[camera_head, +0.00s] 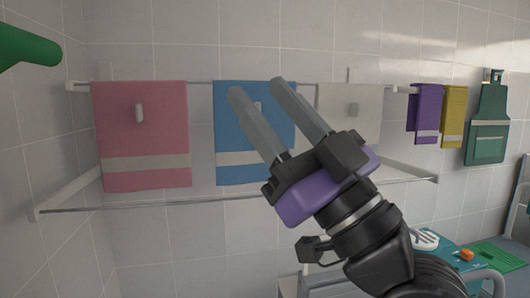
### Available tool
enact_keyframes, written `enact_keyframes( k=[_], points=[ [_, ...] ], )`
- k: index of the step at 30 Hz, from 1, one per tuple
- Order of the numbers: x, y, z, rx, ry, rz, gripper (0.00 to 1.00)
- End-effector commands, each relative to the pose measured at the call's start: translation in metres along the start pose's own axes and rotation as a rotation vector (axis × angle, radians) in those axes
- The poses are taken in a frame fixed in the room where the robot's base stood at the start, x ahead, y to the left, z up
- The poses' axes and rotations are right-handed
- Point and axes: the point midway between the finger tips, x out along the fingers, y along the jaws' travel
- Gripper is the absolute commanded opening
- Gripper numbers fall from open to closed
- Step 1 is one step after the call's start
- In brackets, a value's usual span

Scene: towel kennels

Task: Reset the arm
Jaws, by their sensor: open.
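My gripper (258,90) is raised in the middle of the head view, its two long grey fingers apart with nothing between them. The fingers point up and left. They stand in front of a blue towel (228,135) and overlap it in the picture; I see no clear contact. My arm reaches in from the lower right. A pink towel (145,150) hangs to the left and a white towel (365,105) to the right, partly hidden by the gripper.
A purple towel (427,115), a yellow towel (452,118) and a green apron (487,125) hang at right. A green object (28,47) juts in at upper left. A teal surface (450,250) lies lower right.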

Motion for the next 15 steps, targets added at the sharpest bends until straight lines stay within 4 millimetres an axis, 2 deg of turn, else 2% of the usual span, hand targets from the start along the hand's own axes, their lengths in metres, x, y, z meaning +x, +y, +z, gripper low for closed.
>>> enact_keyframes(
  k=[1,6,11,15],
  points=[
    [-0.02,0.009,0.019,0.024,-0.023,0.057,0.44],
    [-0.083,0.031,0.064,0.074,-0.078,0.224,0.44],
    [-0.148,0.04,0.096,0.095,-0.131,0.358,0.44],
    [-0.206,0.039,0.117,0.097,-0.185,0.455,0.44]
  ],
)
